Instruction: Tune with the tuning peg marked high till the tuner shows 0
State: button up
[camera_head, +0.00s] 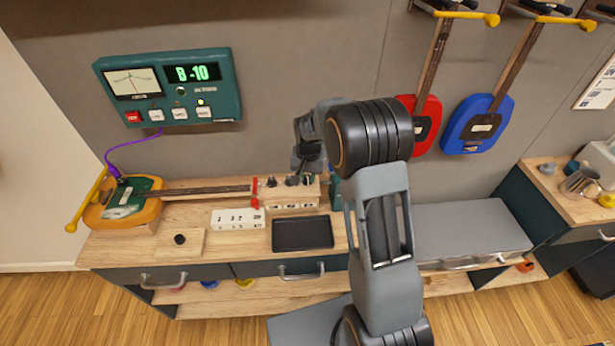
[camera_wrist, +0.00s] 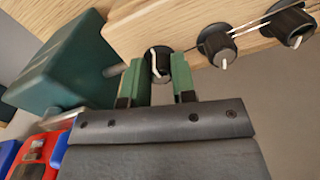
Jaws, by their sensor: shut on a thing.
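The teal tuner (camera_head: 172,88) on the wall reads "B -10" in green, with a small yellow light lit below. An orange and green guitar (camera_head: 126,203) lies on the bench, its neck running right to a wooden peg block (camera_head: 290,193). My gripper (camera_wrist: 159,68) has its green fingers on both sides of a black tuning peg (camera_wrist: 160,64) with a white pointer line, gripping it. Two other black pegs (camera_wrist: 216,44) (camera_wrist: 292,26) stand along the block, apart from the fingers. In the head view my arm partly hides the gripped peg. No peg marking is readable.
A teal block (camera_wrist: 70,70) stands close beside the gripper. A dark tray (camera_head: 302,234) and a white panel (camera_head: 238,219) lie in front of the peg block. Red and blue guitars (camera_head: 480,124) hang at right. A purple cable (camera_head: 122,147) joins tuner and guitar.

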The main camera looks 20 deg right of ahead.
aim_at(308, 176)
jog(key=shift+m, duration=0.3)
dwell(0.4)
jog(key=o, duration=0.9)
jog(key=shift+r, duration=0.15)
notch_tip(308, 176, up, 14)
jog(key=shift+s+d+f+b, duration=0.1)
jog(key=shift+d+f+b, duration=0.1)
jog(key=shift+b, duration=0.5)
